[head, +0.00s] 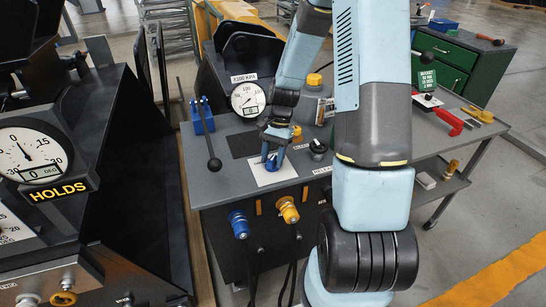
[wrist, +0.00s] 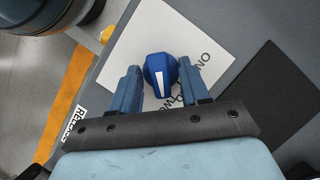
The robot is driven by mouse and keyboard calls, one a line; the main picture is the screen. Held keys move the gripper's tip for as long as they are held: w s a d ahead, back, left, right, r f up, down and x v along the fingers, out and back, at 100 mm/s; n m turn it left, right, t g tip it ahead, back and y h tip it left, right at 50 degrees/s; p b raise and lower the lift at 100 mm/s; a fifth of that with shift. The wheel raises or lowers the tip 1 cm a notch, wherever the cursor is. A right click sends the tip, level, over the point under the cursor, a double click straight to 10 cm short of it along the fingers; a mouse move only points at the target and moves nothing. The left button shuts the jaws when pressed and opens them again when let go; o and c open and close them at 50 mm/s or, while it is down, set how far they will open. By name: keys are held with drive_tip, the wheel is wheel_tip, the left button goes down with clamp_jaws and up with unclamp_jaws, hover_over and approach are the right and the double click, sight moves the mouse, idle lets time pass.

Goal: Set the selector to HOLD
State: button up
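The selector is a blue knob (wrist: 160,75) with a white pointer line, on a white card (wrist: 205,42) with black lettering. In the wrist view the line points down toward my gripper's base. The lettering is partly hidden, and I cannot read HOLD on it. My gripper (wrist: 159,64) has one finger on each side of the knob, with narrow gaps visible, so it looks open around it. In the head view my gripper (head: 274,150) is low over the white card (head: 268,180) on the grey bench, and the blue knob shows only partly beneath it.
A round gauge (head: 248,99) stands behind the card, beside a dark pad. A black-knobbed lever (head: 212,150) with a blue bracket is to the left. Blue (head: 239,222) and yellow (head: 288,209) couplers with hoses are on the bench front. A red-handled tool (head: 447,120) lies right.

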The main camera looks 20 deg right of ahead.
clamp_jaws()
drive_tip(key=n, duration=0.2)
drive_tip(key=n+g+h, duration=0.1)
drive_tip(key=n, duration=0.1)
drive_tip(key=shift+a+n+h, duration=0.2)
drive_tip(key=shift+n+h, duration=0.1)
drive_tip(key=shift+n, duration=0.1)
drive_tip(key=shift+n+h, duration=0.7)
drive_tip(key=shift+n, duration=1.2)
drive_tip(key=shift+o, duration=1.6)
unclamp_jaws()
drive_tip(key=shift+w, duration=0.1)
